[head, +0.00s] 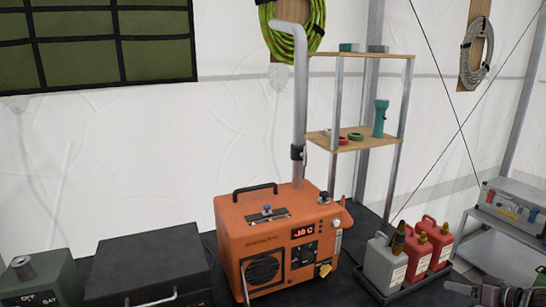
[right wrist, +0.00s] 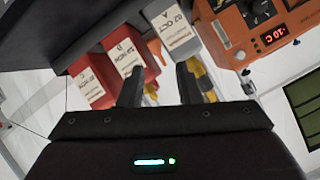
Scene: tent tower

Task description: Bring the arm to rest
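My right gripper (head: 474,290) is at the bottom right corner of the head view, partly cut off by the frame edge, in front of the tray of jugs. In the right wrist view its two dark fingers (right wrist: 159,88) stand apart with a clear gap and nothing between them. The jugs show beyond the fingers and look apart from them. My left gripper is not in either view.
An orange heater (head: 285,245) with a tall grey pipe (head: 300,95) stands on the dark table. Right of it are a grey jug (head: 385,264) and two red jugs (head: 418,256) in a black tray. A shelf (head: 365,138) stands behind. A black case (head: 145,265) is left.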

